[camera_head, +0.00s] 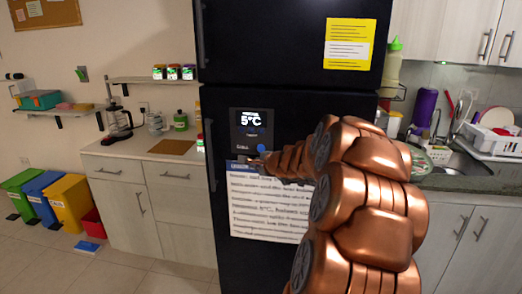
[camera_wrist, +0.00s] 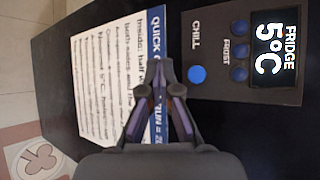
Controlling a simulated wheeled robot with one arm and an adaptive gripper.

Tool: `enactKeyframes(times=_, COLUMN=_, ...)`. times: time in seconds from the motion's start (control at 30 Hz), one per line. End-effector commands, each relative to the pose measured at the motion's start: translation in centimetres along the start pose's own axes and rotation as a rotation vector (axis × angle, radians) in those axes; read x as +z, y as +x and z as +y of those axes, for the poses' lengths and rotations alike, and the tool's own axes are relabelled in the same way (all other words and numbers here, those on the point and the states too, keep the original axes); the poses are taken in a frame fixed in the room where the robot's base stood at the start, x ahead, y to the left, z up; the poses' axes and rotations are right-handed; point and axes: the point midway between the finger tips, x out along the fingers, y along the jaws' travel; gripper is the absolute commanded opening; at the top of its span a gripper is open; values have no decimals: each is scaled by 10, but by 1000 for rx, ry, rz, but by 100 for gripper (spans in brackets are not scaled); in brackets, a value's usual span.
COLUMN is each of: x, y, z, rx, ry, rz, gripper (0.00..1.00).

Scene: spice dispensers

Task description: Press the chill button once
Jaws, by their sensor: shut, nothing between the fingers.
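The dark control panel (camera_head: 239,140) is on the front of the black fridge (camera_head: 230,95) and its display reads 5°C. In the wrist view, the panel (camera_wrist: 222,88) carries the word CHILL and, in line with it, a round bright blue chill button (camera_wrist: 197,75). Darker blue buttons (camera_wrist: 239,75) sit beside the word FROST. My gripper (camera_wrist: 164,74) is shut and empty. In the wrist view its tips are just left of the chill button, over the edge of the printed sheet.
A printed sheet (camera_head: 262,222) hangs on the fridge below the panel. A yellow note (camera_head: 347,30) is on the upper door. A counter with a coffee maker (camera_head: 118,120) stands left. A sink with a dish rack (camera_head: 492,140) is right. Coloured bins (camera_head: 70,200) stand far left.

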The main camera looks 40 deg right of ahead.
Motion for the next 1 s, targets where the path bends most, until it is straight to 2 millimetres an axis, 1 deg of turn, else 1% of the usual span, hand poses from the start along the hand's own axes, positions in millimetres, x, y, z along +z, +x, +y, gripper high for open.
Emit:
enactKeyframes(times=0.17, x=-2, y=2, z=-3, rx=1, ry=0, rz=1, gripper=0)
enactKeyframes(times=0.37, x=-9, y=11, z=-10, rx=3, ry=0, rz=3, gripper=0)
enactKeyframes(times=0.53, x=-17, y=22, z=-20, rx=0, ry=0, rz=3, gripper=0)
enactKeyframes(times=1.0, x=-39, y=55, z=-41, rx=2, ry=-1, rz=-2, gripper=0)
